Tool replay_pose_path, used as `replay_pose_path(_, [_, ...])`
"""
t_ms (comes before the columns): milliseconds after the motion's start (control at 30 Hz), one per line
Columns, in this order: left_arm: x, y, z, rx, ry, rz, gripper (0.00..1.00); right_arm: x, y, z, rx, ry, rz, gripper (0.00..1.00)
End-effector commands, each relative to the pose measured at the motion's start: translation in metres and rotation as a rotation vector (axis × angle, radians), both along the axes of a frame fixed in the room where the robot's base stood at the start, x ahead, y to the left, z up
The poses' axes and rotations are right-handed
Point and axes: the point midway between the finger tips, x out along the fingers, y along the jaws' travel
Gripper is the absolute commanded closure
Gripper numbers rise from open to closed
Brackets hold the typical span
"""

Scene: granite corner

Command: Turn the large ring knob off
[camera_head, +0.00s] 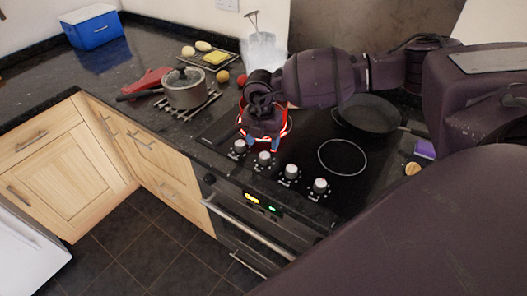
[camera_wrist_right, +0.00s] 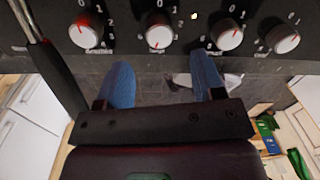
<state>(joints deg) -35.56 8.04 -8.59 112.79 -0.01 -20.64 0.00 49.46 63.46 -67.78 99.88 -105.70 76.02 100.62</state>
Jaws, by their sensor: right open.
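My right gripper (camera_head: 262,145) is open and empty above the front of the black cooktop (camera_head: 304,186), near its row of knobs. Its two blue fingers (camera_wrist_right: 164,76) are apart in the wrist view. Beyond the gap between them is the second knob from the left (camera_wrist_right: 159,31), not touched. The other knobs are the leftmost (camera_wrist_right: 86,30), the third (camera_wrist_right: 229,35) and the rightmost (camera_wrist_right: 285,40). A ring (camera_head: 290,124) glows red behind the gripper. My left gripper is out of view.
A lidded pot (camera_head: 184,90) stands on a rack left of the cooktop. A dark pan (camera_head: 368,115) sits at the back right. The oven handle (camera_head: 248,228) runs below the knobs. A blue box (camera_head: 92,28) stands far left.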

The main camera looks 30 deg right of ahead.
Motion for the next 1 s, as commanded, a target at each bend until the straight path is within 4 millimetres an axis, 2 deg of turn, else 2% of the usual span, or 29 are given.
replay_pose_path(200, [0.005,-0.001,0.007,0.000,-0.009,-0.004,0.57,-0.002,-0.001,-0.035,-0.001,0.002,0.000,0.38])
replay_pose_path(333, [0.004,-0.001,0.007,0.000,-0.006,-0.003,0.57,-0.002,-0.001,-0.049,0.001,0.001,-0.001,0.38])
replay_pose_path(500, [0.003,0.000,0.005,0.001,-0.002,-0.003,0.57,-0.002,-0.002,-0.057,0.000,-0.001,-0.001,0.38])
replay_pose_path(767, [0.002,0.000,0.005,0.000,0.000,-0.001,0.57,-0.002,-0.002,-0.059,0.000,-0.001,0.000,0.38])
replay_pose_path(800, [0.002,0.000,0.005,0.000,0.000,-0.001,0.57,-0.002,-0.002,-0.059,0.000,-0.001,0.000,0.40])
replay_pose_path(1000, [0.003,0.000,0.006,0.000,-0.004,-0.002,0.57,-0.002,-0.002,-0.059,0.000,-0.001,0.000,0.70])
